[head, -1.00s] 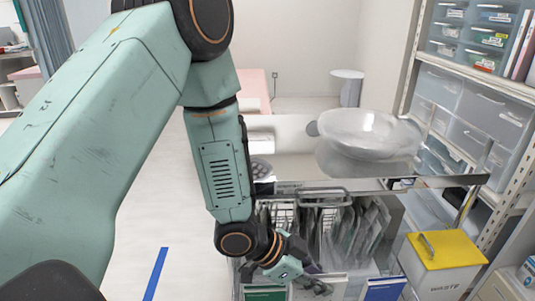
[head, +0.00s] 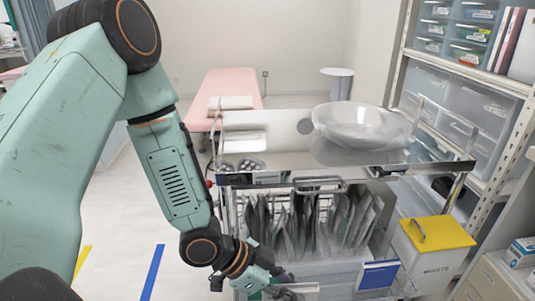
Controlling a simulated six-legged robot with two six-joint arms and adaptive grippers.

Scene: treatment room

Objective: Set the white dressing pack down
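I cannot make out a white dressing pack for certain in the head view. My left arm comes in from the left and reaches down in front of a metal cart (head: 345,172). Grey-white flat pouches (head: 350,218) stand upright in the wire basket below the cart's top. My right gripper is out of view.
A clear bowl (head: 362,125) stands on the cart top, with small round items (head: 243,166) at its left. A yellow-lidded waste bin (head: 437,234) stands at the right, near shelves with drawers (head: 440,90). A pink bed (head: 232,88) is behind.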

